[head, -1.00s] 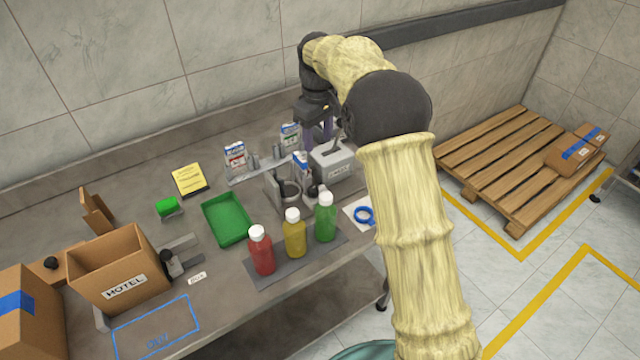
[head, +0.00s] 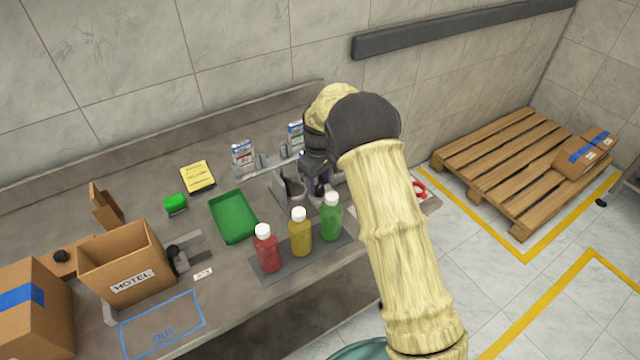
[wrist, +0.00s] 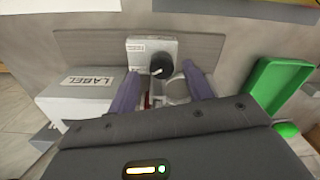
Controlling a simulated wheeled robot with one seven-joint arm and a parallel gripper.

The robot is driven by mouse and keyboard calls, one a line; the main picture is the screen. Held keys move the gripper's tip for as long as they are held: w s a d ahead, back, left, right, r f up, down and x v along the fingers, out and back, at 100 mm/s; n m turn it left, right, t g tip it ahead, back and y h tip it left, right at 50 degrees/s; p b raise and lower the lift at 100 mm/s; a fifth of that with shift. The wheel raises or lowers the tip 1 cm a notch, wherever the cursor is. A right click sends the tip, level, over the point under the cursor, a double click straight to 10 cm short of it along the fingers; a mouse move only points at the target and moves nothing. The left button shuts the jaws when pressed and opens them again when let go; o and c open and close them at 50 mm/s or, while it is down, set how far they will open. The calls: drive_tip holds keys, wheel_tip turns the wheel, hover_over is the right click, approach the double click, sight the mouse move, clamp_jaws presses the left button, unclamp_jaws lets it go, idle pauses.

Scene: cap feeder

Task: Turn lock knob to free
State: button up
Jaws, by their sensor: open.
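The black lock knob (wrist: 161,65) sits on a pale block (wrist: 139,49) with small print in the wrist view. A white mark shows on the knob's face. My gripper (wrist: 160,75) is open, its purple fingers on either side of the knob; I cannot tell whether they touch it. In the head view my gripper (head: 318,174) is low over the feeder, right of the green tray, and partly covers it. The knob's word markings are too small to read.
Red (head: 266,248), yellow (head: 300,232) and green (head: 331,216) bottles stand just in front. A green tray (head: 233,217) lies to the left. The white LABEL box (wrist: 85,95) is beside my gripper. Small cartons (head: 243,157) stand behind.

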drive_tip(key=shift+f, duration=0.9)
